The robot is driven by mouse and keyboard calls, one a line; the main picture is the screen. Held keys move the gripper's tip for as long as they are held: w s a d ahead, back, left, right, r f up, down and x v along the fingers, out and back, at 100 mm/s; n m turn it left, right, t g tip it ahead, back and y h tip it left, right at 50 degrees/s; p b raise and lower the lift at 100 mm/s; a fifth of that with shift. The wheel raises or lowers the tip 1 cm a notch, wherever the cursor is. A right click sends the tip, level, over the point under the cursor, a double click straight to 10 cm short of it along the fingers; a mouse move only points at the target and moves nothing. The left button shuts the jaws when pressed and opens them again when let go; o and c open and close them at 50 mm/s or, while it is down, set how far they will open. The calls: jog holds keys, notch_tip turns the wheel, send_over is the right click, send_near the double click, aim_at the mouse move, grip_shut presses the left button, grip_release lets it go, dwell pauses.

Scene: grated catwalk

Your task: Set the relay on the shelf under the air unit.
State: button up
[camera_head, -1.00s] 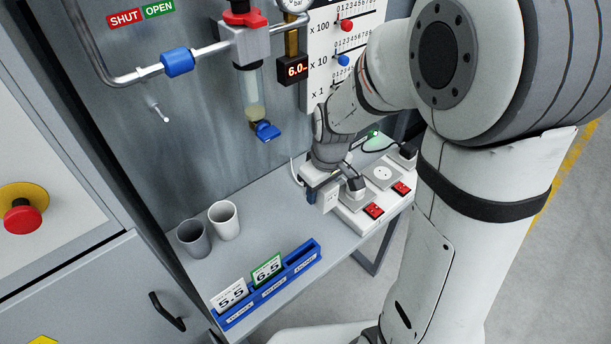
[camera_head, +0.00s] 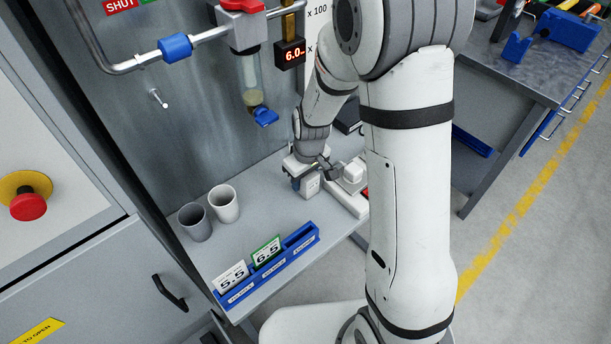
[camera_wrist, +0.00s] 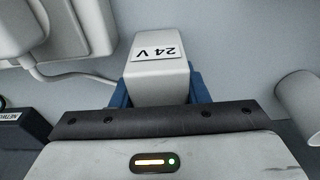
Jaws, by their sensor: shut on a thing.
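My gripper (camera_head: 305,184) is shut on a small white block, which I take to be the relay (camera_head: 311,188). In the wrist view the relay (camera_wrist: 158,78) shows a "24 V" label and sits between the blue fingers. The grey shelf (camera_head: 268,203) is below it. I cannot tell whether the relay's underside touches the shelf or hangs just above. The air unit (camera_head: 240,38), with its red knob, clear bowl and blue drain tap, is on the wall panel above the shelf.
A white socket strip (camera_head: 346,202) with a plug is close to the right of my gripper. Two cups, grey (camera_head: 195,223) and white (camera_head: 224,204), stand at the left. A blue rack (camera_head: 270,270) with cards lies along the front edge. The shelf between cups and gripper is clear.

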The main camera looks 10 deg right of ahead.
jog(key=shift+f, duration=0.25)
jog(key=o, duration=1.1)
jog(key=shift+r, duration=0.1)
jog(key=shift+r, duration=0.55)
jog(key=r, duration=0.7)
jog(key=s+d+r, duration=0.1)
jog(key=r, duration=0.3)
jog(key=shift+s, duration=0.1)
jog(key=s+d+r+m, duration=0.2)
jog(key=s, duration=0.3)
jog(key=s+d+r+m+t, duration=0.1)
jog(key=s+d+r+m, duration=0.1)
jog(key=s, duration=0.4)
jog(key=s+d+r+m, duration=0.2)
jog(key=s+d+r, duration=0.2)
jog(key=s, duration=0.1)
jog(key=shift+s+d+r+m+h, duration=0.2)
jog(key=shift+s+d+m+h, duration=0.05)
jog(key=shift+m+h, duration=0.15)
